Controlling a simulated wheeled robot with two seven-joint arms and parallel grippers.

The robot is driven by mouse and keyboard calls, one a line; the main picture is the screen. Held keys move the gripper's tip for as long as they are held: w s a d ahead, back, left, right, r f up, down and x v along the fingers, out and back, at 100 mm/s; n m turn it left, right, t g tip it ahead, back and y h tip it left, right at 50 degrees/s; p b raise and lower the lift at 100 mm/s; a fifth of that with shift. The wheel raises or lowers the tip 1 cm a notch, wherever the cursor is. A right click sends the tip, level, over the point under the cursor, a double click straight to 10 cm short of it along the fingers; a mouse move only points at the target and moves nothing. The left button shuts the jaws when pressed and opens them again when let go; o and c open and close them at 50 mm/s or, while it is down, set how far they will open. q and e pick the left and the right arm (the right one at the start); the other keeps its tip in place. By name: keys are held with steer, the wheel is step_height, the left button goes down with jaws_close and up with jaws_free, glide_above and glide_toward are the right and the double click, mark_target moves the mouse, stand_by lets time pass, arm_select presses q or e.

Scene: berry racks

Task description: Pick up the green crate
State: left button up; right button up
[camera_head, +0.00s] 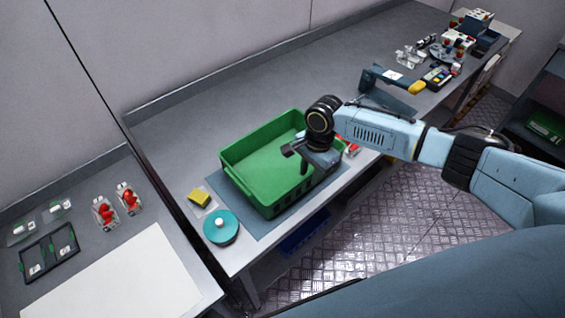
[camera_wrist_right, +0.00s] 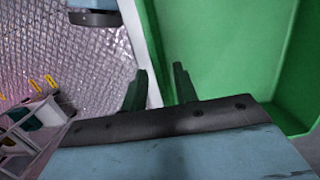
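The green crate (camera_head: 262,138) is empty and sits on a blue-grey mat (camera_head: 252,222) on the grey table. My right gripper (camera_head: 298,156) is over the crate's right-hand side, with the wrist above the rim. In the right wrist view, the two dark fingers (camera_wrist_right: 160,88) stand apart. The crate's green wall (camera_wrist_right: 205,40) fills the right part of that view, and its edge runs down between the fingers. I cannot tell whether either finger touches it. My left gripper is not in view.
A teal disc-shaped lid (camera_head: 221,228) and a yellow sponge-like block (camera_head: 199,196) lie left of the crate. Red items (camera_head: 350,147) show behind my right wrist. A blue stand (camera_head: 388,90) is farther back.

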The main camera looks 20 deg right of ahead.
mark_target(305, 192)
step_height(305, 192, down, 5)
steer(key=shift+a+f, duration=0.1)
stand_by(0.3)
jaws_close()
steer(key=shift+w, duration=0.1)
